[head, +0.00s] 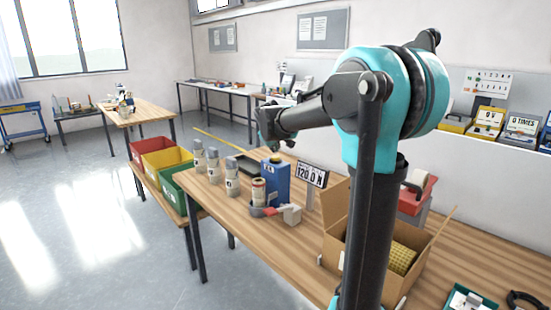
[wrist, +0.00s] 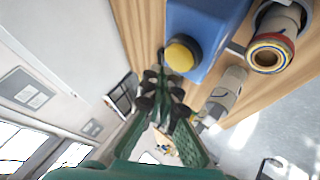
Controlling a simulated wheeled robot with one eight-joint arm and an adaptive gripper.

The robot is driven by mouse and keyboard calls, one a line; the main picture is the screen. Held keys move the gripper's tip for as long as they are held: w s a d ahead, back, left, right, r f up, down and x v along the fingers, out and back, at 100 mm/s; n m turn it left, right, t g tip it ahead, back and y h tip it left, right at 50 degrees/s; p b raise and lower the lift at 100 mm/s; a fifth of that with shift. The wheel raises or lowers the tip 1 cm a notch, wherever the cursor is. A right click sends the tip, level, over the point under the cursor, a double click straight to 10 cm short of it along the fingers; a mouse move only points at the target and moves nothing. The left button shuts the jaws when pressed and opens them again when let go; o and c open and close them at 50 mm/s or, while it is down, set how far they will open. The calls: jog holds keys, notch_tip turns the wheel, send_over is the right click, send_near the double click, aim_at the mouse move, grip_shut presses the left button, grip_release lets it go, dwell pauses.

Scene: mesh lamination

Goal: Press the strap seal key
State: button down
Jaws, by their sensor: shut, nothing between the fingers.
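A blue box (head: 276,184) stands on the wooden workbench, with a round yellow button (head: 275,160) on top. I take this button to be the strap seal key, but its label is too small to read. In the wrist view the blue box (wrist: 208,30) is at the top, and the yellow button (wrist: 184,54) shows at its lower left. My gripper (head: 270,146) is shut and empty, pointing down above and slightly behind the box. In the wrist view the gripper fingertips (wrist: 164,76) appear close beside the button; I cannot tell whether they touch it.
A display reading 120.0 N (head: 312,174) stands right of the box. An open cardboard box (head: 368,246) stands at the right. Coloured bins (head: 186,189) are at the left.

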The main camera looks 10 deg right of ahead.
aim_at(275, 157)
jog(key=shift+f, duration=0.15)
jog(key=shift+f, duration=0.3)
jog(key=shift+f, duration=0.5)
dwell(0.8)
jog(key=shift+r, duration=0.95)
jog(key=shift+r, duration=2.5)
